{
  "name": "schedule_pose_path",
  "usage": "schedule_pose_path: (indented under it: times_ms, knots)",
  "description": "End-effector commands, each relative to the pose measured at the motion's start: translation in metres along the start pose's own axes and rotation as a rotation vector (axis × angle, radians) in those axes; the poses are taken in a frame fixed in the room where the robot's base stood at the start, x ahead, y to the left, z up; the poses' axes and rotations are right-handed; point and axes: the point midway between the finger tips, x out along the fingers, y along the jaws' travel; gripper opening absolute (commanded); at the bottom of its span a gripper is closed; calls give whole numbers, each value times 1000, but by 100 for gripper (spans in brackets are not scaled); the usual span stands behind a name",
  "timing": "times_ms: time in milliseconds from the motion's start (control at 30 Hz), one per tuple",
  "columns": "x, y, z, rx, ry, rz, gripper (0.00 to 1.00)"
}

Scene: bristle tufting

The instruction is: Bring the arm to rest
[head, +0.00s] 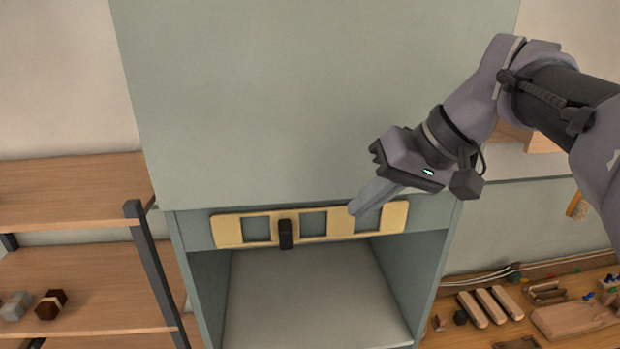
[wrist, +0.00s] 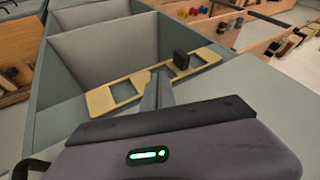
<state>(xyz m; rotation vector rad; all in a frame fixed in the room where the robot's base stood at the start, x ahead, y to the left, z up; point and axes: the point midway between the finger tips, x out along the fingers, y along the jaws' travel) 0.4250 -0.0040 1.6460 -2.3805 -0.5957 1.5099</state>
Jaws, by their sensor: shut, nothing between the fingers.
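My arm (head: 480,120) reaches in from the right in the head view. My gripper (head: 356,208) is shut and empty, its fingertips in front of the right part of a yellow plate with square openings (head: 398,216). In the wrist view my gripper (wrist: 160,75) points at the same yellow plate (wrist: 100,101). I cannot tell whether the fingertips touch the plate. A black block-shaped piece (head: 285,234) sits on the plate left of the gripper. It also shows in the wrist view (wrist: 181,60), just right of the fingertips.
The plate is on a grey-green cabinet (head: 320,100), above an open, empty compartment (head: 310,295). Wooden shelves (head: 80,270) stand at left with small blocks (head: 50,304). A wooden bench (head: 470,335) at lower right holds several wooden pieces (head: 490,306). A brush (head: 578,207) hangs at right.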

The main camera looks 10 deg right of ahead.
Motion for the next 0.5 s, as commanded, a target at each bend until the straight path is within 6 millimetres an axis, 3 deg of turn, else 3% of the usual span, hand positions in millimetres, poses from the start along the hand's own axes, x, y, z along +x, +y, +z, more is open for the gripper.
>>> schedule_pose_path:
  times_ms: [367,467,500]
  knots:
    - [0,1,3,2,-1,2,0]
    - [34,10,33,32,-7,30,0]
    - [60,18,56,59,-10,51,0]
